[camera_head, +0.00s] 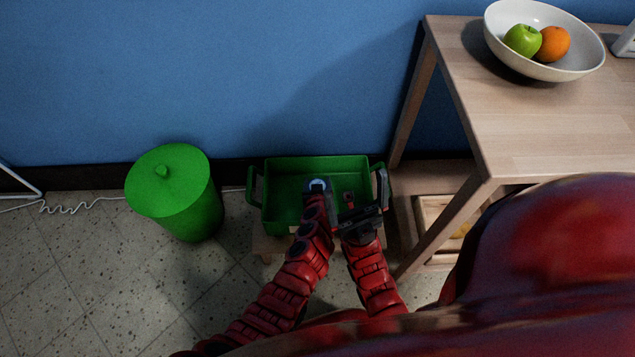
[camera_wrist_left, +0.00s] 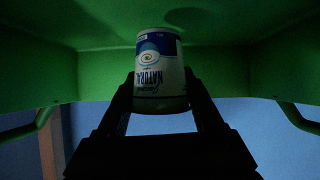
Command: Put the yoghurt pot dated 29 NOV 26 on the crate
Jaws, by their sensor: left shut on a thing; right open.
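The green crate (camera_head: 290,164) stands on a low wooden support against the blue wall; its green walls also show in the left wrist view (camera_wrist_left: 60,72). My left gripper (camera_head: 317,187) is shut on a yoghurt pot (camera_wrist_left: 160,70), between its two fingers in the left wrist view. The pot is white and blue, and its "NATURAL" lettering appears upside down there. In the head view, the pot's pale top (camera_head: 317,184) shows over the crate's inside. I cannot tell whether it touches the crate's floor, and no date is readable. My right gripper (camera_head: 360,203) is open at the crate's right front side.
A green lidded bin (camera_head: 175,195) stands on the floor left of the crate. A wooden table (camera_head: 540,120) at the right holds a white bowl (camera_head: 560,72) with a green apple and an orange. A wooden tray (camera_head: 430,212) sits beneath the table. The left floor is mostly clear.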

